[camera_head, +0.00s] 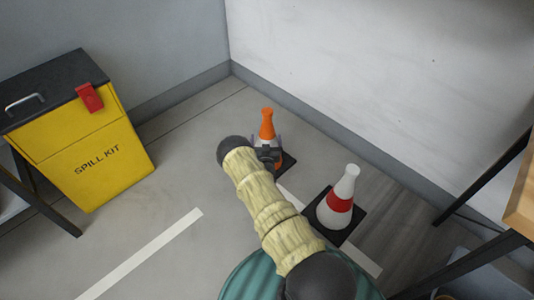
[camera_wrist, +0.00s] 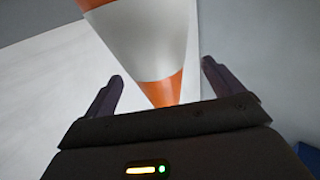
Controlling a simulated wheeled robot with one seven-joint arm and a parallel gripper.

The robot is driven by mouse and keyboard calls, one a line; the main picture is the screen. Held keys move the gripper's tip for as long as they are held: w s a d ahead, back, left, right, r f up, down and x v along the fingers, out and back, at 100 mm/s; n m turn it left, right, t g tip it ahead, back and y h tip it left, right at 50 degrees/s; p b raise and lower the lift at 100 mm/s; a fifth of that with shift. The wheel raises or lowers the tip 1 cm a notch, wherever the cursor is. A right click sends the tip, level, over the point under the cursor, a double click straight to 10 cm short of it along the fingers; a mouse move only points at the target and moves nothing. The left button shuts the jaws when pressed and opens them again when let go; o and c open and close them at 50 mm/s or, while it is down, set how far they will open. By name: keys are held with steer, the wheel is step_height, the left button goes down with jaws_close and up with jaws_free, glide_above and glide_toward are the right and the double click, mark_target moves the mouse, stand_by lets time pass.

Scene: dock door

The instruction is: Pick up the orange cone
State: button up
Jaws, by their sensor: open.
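The orange cone (camera_head: 267,124) stands upright on a dark base on the floor, near the room's corner in the head view. Its lower part is partly hidden behind my arm and gripper. In the wrist view the orange cone (camera_wrist: 155,45) shows a broad white band with orange above and below it. My gripper (camera_wrist: 162,85) is open, with one finger on each side of the cone in that view. I cannot tell whether either finger touches it. In the head view my gripper (camera_head: 268,150) is at the cone, largely hidden by my wrist.
A white cone with a red band (camera_head: 345,190) stands on a black base close by at right. A yellow spill kit bin (camera_head: 95,150) stands at left. Walls meet behind the orange cone. A wooden-topped table (camera_head: 523,195) is at the right edge. Floor at left centre is clear.

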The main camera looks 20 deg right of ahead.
mark_target(267, 120)
steer(key=w+d+b, duration=0.1)
steer(key=w+b, duration=0.1)
steer(key=shift+w+d+f, duration=0.35)
steer(key=shift+w+d+r+b, duration=0.2)
steer(key=shift+w+b, duration=0.15)
steer(key=shift+w, duration=0.05)
steer(key=shift+r, duration=0.1)
steer(key=c, duration=1.9)
steer(key=shift+r+p, duration=3.2)
steer(key=shift+r, duration=1.8)
